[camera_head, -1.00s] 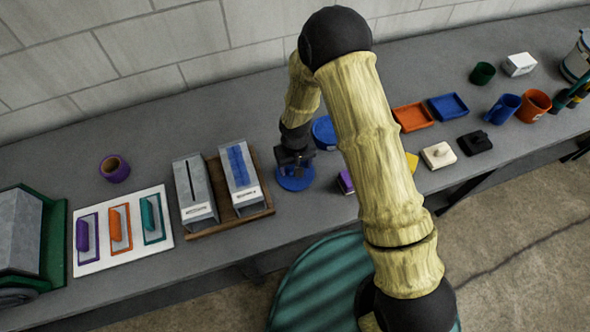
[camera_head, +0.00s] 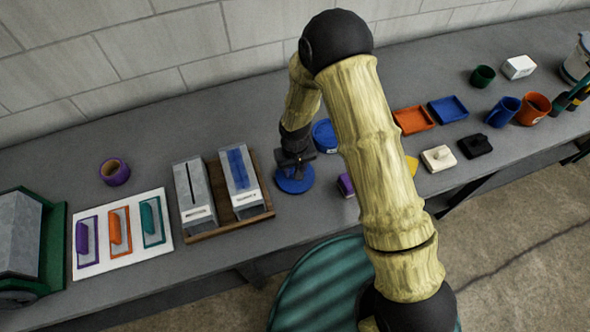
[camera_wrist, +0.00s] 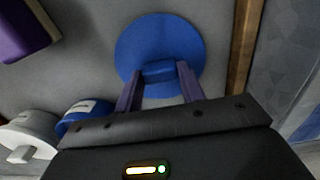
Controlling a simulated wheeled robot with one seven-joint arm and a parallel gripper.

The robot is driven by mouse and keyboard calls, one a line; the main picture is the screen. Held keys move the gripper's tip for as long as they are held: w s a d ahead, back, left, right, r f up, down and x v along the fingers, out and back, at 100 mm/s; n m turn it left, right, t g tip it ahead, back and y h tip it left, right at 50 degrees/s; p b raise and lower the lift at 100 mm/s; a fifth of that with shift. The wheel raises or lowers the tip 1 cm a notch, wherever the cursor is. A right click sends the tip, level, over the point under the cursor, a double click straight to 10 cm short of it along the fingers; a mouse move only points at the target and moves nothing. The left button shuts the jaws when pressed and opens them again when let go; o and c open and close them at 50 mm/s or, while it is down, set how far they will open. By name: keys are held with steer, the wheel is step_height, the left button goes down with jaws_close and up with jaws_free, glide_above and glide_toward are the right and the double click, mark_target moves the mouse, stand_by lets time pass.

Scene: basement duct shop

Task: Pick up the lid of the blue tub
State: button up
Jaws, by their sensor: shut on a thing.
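The blue lid (camera_head: 295,182) is a flat round disc, right of the wooden tray on the grey bench. In the wrist view the lid (camera_wrist: 160,38) shows its raised blue grip between my fingers. My gripper (camera_head: 294,166) is above the lid, pointing down, and is shut on that grip; it also shows in the wrist view (camera_wrist: 159,80). I cannot tell whether the lid touches the bench. The blue tub (camera_head: 322,133) stands just behind and right of the lid, partly hidden by my arm. The tub also shows in the wrist view (camera_wrist: 74,124).
The wooden tray (camera_head: 232,221) with two grey boxes is close left of the lid. A purple block (camera_head: 346,184) is close right. A white board (camera_head: 165,229) with trowels lies farther left. Orange (camera_head: 415,120) and blue (camera_head: 448,108) trays are beyond my arm.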

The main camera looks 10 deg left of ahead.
step_height(320, 180, up, 10)
steer(key=b, duration=0.2)
steer(key=shift+b, duration=0.35)
stand_by(0.4)
